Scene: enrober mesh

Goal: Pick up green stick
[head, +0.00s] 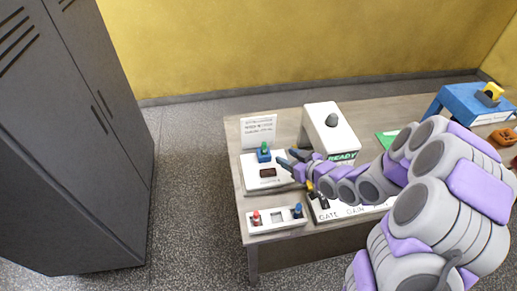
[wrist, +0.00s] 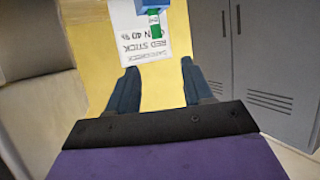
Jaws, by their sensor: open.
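The green stick (head: 264,146) stands upright in a blue holder (head: 264,156) on a white box (head: 262,182) at the left of the table. In the wrist view the green stick (wrist: 155,28) shows near the top edge, with part of the blue holder (wrist: 150,4). My gripper (head: 283,159) is just right of the holder in the head view. In the wrist view my gripper (wrist: 161,84) has its fingers spread with nothing between them. The green stick lies beyond the fingertips, apart from them.
A white "READY" machine (head: 331,125) stands behind my arm. A printed sheet (head: 259,129) is behind the holder. In front, a white tray (head: 277,219) holds a red and a blue piece. A "GATE GAIN" panel (head: 325,207) is partly hidden. Grey lockers (head: 75,150) stand left.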

